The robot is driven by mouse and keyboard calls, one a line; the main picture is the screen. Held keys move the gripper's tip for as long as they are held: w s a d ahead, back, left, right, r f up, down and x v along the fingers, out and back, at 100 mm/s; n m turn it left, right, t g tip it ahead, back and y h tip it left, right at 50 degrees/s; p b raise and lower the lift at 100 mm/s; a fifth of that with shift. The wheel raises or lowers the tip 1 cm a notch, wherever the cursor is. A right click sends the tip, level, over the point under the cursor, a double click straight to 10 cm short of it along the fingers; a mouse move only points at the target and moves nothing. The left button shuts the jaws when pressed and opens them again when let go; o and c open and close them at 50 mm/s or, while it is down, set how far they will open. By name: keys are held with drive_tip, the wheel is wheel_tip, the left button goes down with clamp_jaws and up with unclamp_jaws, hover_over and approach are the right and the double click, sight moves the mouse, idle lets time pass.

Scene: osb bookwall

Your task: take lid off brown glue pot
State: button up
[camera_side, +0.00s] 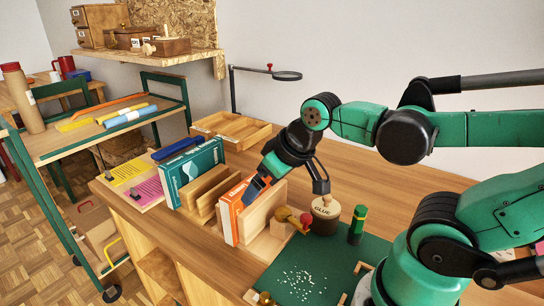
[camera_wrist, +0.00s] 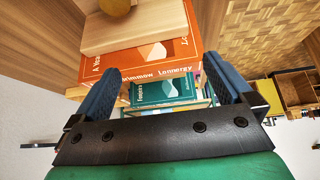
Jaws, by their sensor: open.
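The brown glue pot (camera_side: 323,227) stands upright on the bench, right of the wooden bookend. Its pale wooden lid (camera_side: 326,207), marked GLUE and topped with a knob, sits on it. My gripper (camera_side: 254,188) is left of the pot, at the orange book (camera_side: 231,212). In the wrist view my gripper (camera_wrist: 160,78) is open, its two blue fingers apart, with the orange book (camera_wrist: 140,62) and a teal book (camera_wrist: 162,92) seen beyond and between them. I cannot tell whether a finger touches the orange book. The pot cannot be made out in the wrist view.
A wooden mallet-like tool (camera_side: 290,217) with a red end lies close left of the pot. A green-topped bottle (camera_side: 357,224) stands close right. White pellets lie on a green mat (camera_side: 335,262). Wooden bookends (camera_side: 268,212) stand by the books.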

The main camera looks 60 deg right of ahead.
sight(327, 197)
drive_tip(key=s+d+m+g, duration=0.1)
drive_tip(key=s+d+g, duration=0.1)
drive_tip(key=d, duration=0.1)
drive_tip(key=s+d+f+m+g, duration=0.1)
drive_tip(key=s+d+g, duration=0.1)
drive_tip(key=d, duration=0.2)
drive_tip(key=s+d+f+m+g, duration=0.1)
drive_tip(key=s+d+g, duration=0.1)
drive_tip(key=d, duration=0.1)
drive_tip(key=shift+s+d+f+m, duration=0.25)
drive_tip(key=shift+d+m, duration=0.1)
drive_tip(key=shift+m, duration=0.05)
drive_tip(key=shift+s+d+f, duration=0.1)
drive_tip(key=shift+s+f, duration=0.05)
drive_tip(key=shift+f, duration=2.65)
drive_tip(key=c, duration=1.1)
drive_tip(key=shift+r, duration=0.15)
